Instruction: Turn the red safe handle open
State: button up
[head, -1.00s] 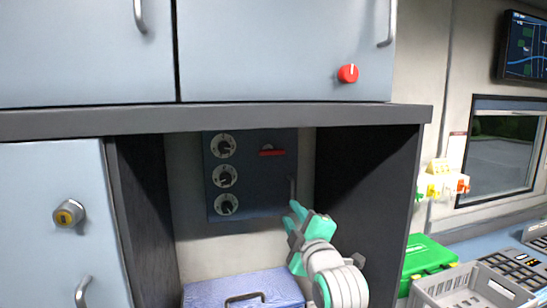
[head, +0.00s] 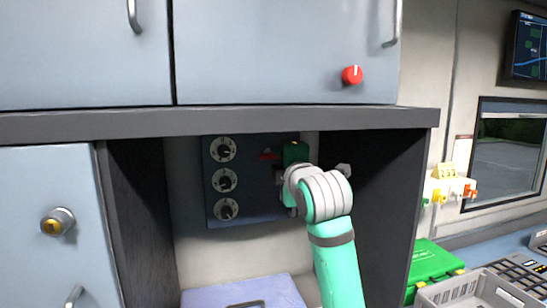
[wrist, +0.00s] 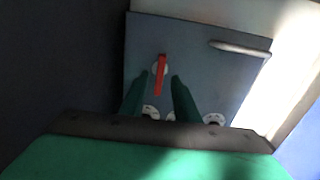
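The dark grey-blue safe (head: 240,205) sits at the back of the open shelf bay. Its red handle (head: 268,155) shows near its upper middle, partly hidden by my gripper (head: 284,168). In the wrist view, the red handle (wrist: 161,75) is a narrow bar on a pale round base. My gripper's two dark green fingers (wrist: 159,80) are open, one on each side of the bar in that view. I cannot tell whether they reach its depth; I see no clear contact. The safe door (wrist: 200,80) looks closed.
Dials (head: 224,180) run down the safe's left side. A silver bar (wrist: 240,48) is also on the door. Dark walls (head: 375,200) flank the bay and a ledge (head: 230,122) is above. A blue-grey case (head: 230,292) stands below; a red knob (head: 352,75) is on the upper cabinet.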

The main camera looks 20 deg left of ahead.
aim_at(274, 157)
jog(key=shift+x, duration=2.35)
grip_shut()
